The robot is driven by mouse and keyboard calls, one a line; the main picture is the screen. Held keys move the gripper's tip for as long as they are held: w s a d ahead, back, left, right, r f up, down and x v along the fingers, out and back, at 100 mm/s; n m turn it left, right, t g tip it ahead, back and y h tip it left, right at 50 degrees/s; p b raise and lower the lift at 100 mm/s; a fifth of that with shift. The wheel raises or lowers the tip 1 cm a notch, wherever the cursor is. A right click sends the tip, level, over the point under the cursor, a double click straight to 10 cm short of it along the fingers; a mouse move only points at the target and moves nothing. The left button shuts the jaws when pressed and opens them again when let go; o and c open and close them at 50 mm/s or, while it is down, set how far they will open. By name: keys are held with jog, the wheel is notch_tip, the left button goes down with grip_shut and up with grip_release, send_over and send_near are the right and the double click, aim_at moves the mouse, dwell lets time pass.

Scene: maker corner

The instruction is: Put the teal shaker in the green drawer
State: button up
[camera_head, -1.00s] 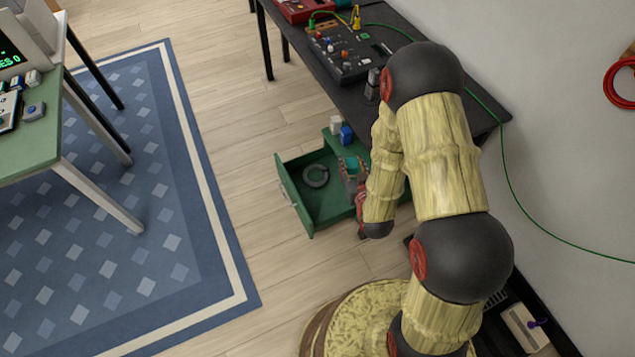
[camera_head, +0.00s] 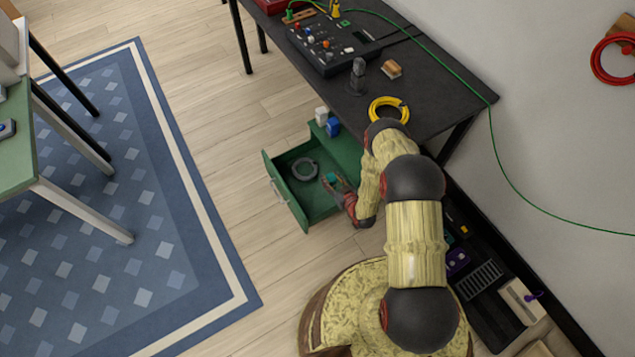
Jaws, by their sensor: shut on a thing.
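The green drawer (camera_head: 285,203) is pulled open below the black table, near the middle of the head view. The teal shaker (camera_head: 331,178) shows as a small teal patch at my gripper's tip, over the right part of the open drawer. My gripper (camera_head: 337,184) is shut on the shaker. Most of the shaker is too small or hidden by the fingers, and I cannot tell whether it touches the drawer floor.
A grey ring (camera_head: 305,169) lies inside the drawer. A white item (camera_head: 321,114) and a blue item (camera_head: 333,127) stand on the green cabinet behind. The black table (camera_head: 430,88) holds a yellow coil (camera_head: 389,109) and a control panel. Bare floor lies left of the drawer.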

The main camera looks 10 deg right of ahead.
jog(key=s+f+y, duration=0.1)
jog(key=s+f, duration=0.3)
jog(key=f, duration=0.6)
jog(key=b, duration=0.9)
send_over(319, 193)
jog(key=shift+n, duration=0.4)
jog(key=shift+w+f, duration=0.15)
jog(key=shift+f, duration=6.25)
jog(key=shift+f, duration=0.15)
jog(key=o, duration=1.2)
jog(key=shift+c, duration=0.2)
